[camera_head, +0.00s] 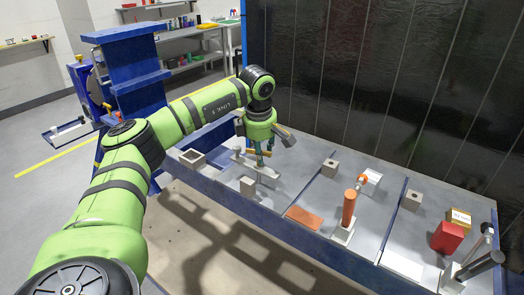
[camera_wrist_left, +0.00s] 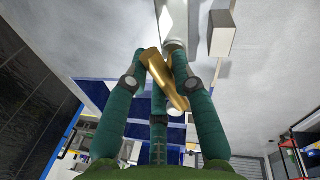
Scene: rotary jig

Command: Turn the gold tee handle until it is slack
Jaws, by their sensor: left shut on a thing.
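The gold tee handle (camera_wrist_left: 160,75) is a slanted gold bar in the left wrist view, between my left gripper's teal fingers. My left gripper (camera_wrist_left: 160,62) is shut on it. A pale post (camera_wrist_left: 173,18) rises beyond the fingertips. In the head view my left gripper (camera_head: 262,158) points down over the left bay of the bench, above a pale base plate (camera_head: 262,171). There the fingers mostly hide the handle. Whether it is tight or slack cannot be told. My right gripper is not in view.
The grey bench (camera_head: 320,215) has blue edges and dividers. An orange cylinder (camera_head: 349,207) stands upright in the middle bay. A red box (camera_head: 447,237) and a dark cylinder (camera_head: 482,264) are at the right. A grey block (camera_head: 249,187) sits near my gripper. A dark wall is behind.

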